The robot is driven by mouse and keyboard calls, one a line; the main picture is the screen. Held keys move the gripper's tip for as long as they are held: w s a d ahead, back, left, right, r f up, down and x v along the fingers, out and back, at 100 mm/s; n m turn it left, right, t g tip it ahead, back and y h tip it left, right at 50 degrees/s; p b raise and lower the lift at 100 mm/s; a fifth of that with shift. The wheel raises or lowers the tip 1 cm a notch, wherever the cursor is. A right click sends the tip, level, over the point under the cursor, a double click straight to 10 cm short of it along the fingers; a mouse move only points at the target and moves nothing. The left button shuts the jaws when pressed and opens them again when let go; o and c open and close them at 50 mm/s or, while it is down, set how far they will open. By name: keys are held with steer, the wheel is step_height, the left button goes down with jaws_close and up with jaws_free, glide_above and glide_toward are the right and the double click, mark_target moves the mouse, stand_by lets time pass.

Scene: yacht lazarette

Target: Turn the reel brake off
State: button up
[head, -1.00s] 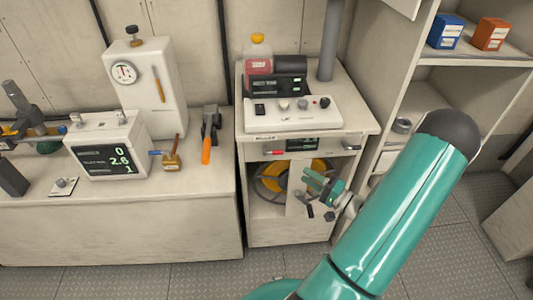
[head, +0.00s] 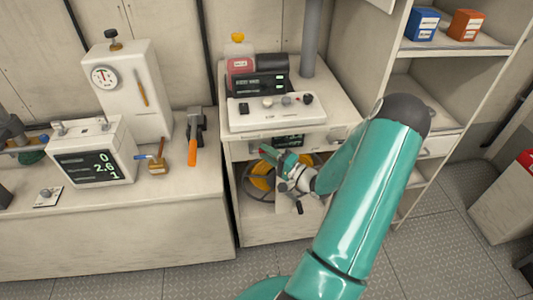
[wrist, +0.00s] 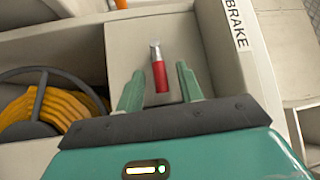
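The brake lever (wrist: 160,76) has a red grip and a silver end. In the wrist view it sits on a pale panel beside a label reading BRAKE (wrist: 237,28). My gripper (wrist: 159,82) is open, with its two green fingers on either side of the red grip and a gap showing on both sides. In the head view my gripper (head: 272,157) is at the front of the cabinet, just below its top, and largely covers the lever. The reel with yellow hose (wrist: 62,108) is left of the lever; in the head view the reel (head: 259,182) shows behind my gripper.
The cabinet top carries a white control box (head: 275,110) and a red-filled bottle (head: 239,62). The bench on the left holds a display box (head: 95,155) and an orange-handled tool (head: 193,145). Shelves (head: 455,45) stand on the right. The floor in front is clear.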

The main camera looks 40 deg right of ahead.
steer(key=shift+w, duration=0.25)
jaws_close()
